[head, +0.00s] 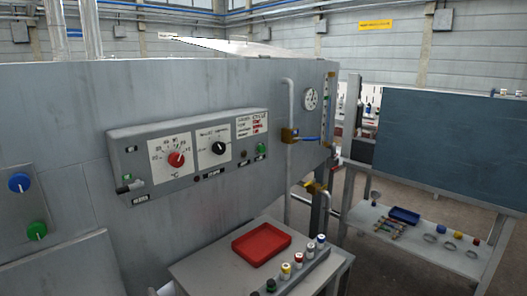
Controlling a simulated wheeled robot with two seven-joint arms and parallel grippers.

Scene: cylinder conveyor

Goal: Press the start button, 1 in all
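A grey control panel (190,157) is mounted on the large grey metal housing. It carries a red knob (176,159) on a dial at the left and a black knob (219,147) to its right. A round green button (262,149) sits at the panel's lower right, below a white label plate. A small dark button (243,154) is to its left. The small labels are too small to read, so I cannot tell which control is marked start. Neither of my grippers is in view.
A side panel at the left has a blue knob (19,183) and a green knob (37,231). Below the control panel, a table (205,266) holds a red tray (261,244) and a rack with several capped cylinders (298,260). A shelf with small parts stands at the right.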

